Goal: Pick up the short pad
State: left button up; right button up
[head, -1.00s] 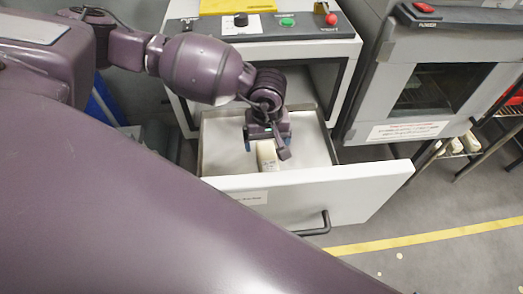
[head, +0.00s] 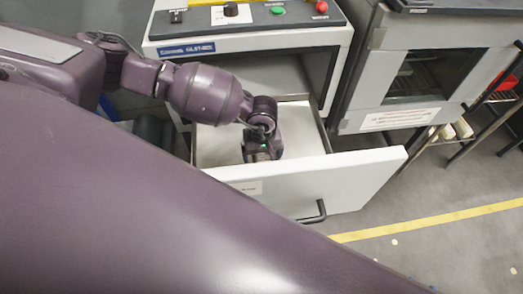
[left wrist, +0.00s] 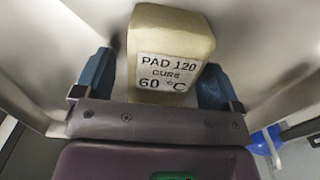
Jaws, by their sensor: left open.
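The pad (left wrist: 172,42) is a beige block with a white label reading "PAD 120 CURE 60 °C". In the left wrist view it lies between the two blue fingers of my left gripper (left wrist: 157,85), with a gap to the right finger and a narrower one to the left. In the head view my left gripper (head: 262,157) is down inside the open white drawer (head: 300,180) and hides most of the pad. My left gripper is open. My right gripper is not in view.
The drawer's front panel and black handle (head: 314,213) stand toward me. Above it is a control panel (head: 248,20) with knobs and buttons. A grey oven-like cabinet (head: 415,75) stands at the right.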

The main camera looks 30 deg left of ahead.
pick_arm(q)
jog(key=shift+c, duration=0.4)
jog(key=c, duration=0.9)
